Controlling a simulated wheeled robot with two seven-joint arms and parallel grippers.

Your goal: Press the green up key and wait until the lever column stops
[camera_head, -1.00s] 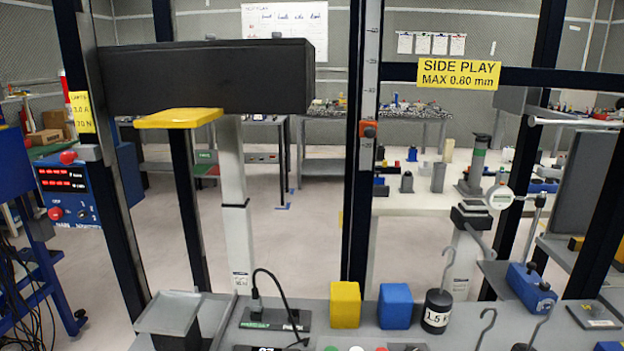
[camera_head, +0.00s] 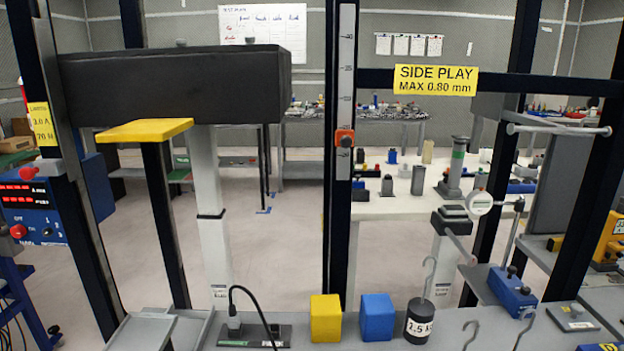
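The green up key is not in view; the panel below the bench's front edge is cut off by the picture. A white lifting column (camera_head: 207,170) stands upright at the left under a long black box (camera_head: 175,85). A second white column (camera_head: 441,270) stands at the right with a small dark head on top. I cannot tell which is the lever column. An orange slider (camera_head: 344,138) sits on the vertical scale (camera_head: 346,60) of the middle post. Neither of my grippers is in view.
A yellow block (camera_head: 326,318), a blue block (camera_head: 377,317) and a hooked black weight (camera_head: 419,320) stand on the grey bench along the bottom. A dial gauge (camera_head: 479,203) stands right. A red-display control box (camera_head: 30,205) is at the left. Dark posts frame the rig.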

